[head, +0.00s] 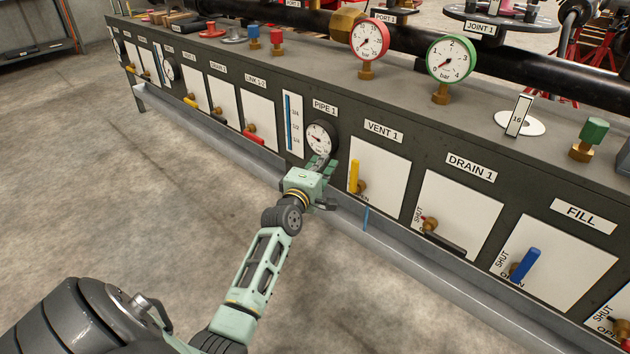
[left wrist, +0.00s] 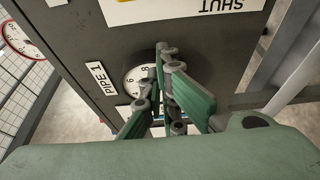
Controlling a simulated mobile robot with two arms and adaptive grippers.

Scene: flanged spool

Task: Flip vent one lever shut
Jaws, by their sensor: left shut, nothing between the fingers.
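The vent one lever (head: 354,176) is a yellow handle on a brass valve, on a white plate (head: 384,185) under the VENT 1 label (head: 384,131). In the head view the lever points upward. My left gripper (head: 326,163) is shut and empty, in front of the panel just below the PIPE 1 gauge (head: 320,138), left of the yellow lever and apart from it. In the left wrist view the shut fingers (left wrist: 165,58) overlap the gauge (left wrist: 138,80). A white plate edge with SHUT (left wrist: 217,6) shows at the top. My right gripper is not in view.
Right of the vent are a dark DRAIN 1 lever (head: 445,243) and a blue FILL lever (head: 525,264). Red (head: 369,40) and green (head: 452,59) gauges stand on the bench top. A grey trough (head: 400,257) runs along the panel's foot. Open floor lies in front.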

